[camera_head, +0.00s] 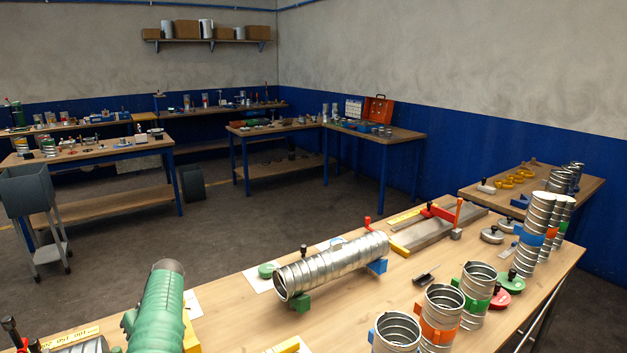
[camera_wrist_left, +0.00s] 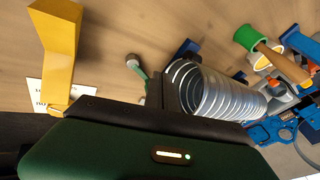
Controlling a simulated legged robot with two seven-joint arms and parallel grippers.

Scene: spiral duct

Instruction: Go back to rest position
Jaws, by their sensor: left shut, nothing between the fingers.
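My left gripper (camera_wrist_left: 168,92) shows in the left wrist view as a dark green body with black fingers. It is shut and empty, above a wooden surface. A ribbed metal duct (camera_wrist_left: 222,94) lies just beyond it in that view; whether they touch I cannot tell. In the head view neither gripper shows. A long silver spiral duct (camera_head: 330,264) lies on the workbench (camera_head: 235,300), on a green support (camera_head: 300,303) and a blue support (camera_head: 378,266). A green ribbed piece (camera_head: 160,308) stands at the near left.
Several upright duct pieces (camera_head: 443,310) stand at the near right. A red clamp-like tool (camera_head: 440,212) lies at the bench's back. A yellow block (camera_wrist_left: 57,45), a green-ended tool (camera_wrist_left: 250,38) and blue parts (camera_wrist_left: 272,130) surround my left gripper. Other tables (camera_head: 100,150) stand across open floor.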

